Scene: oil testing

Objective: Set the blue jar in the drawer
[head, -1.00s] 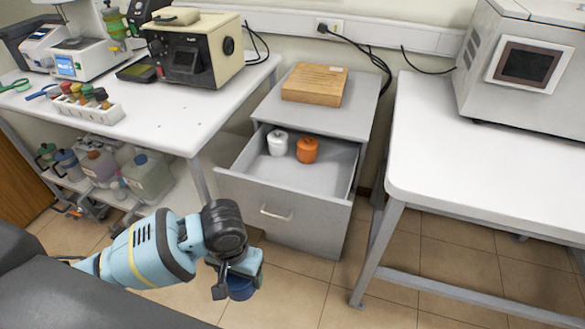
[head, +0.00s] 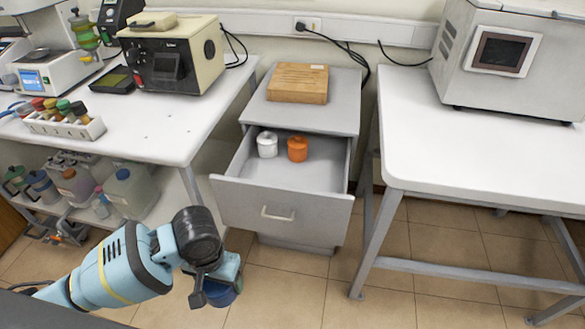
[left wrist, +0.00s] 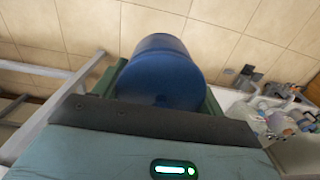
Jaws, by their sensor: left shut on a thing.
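The blue jar (left wrist: 160,75) fills the middle of the left wrist view, between the two fingers of my left gripper. In the head view only part of the blue jar (head: 222,296) shows below my left gripper (head: 218,285), which is shut on it above the tiled floor. The drawer (head: 318,178) is pulled open in the grey cabinet, ahead and to the right of my left gripper. A white jar (head: 267,144) and an orange jar (head: 297,149) stand inside it near the back left. My right gripper is not in view.
A wooden box (head: 298,83) lies on the cabinet top (head: 340,105). A white table (head: 450,150) stands to the right and a white bench (head: 150,130) to the left. The drawer's front and right floor is bare.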

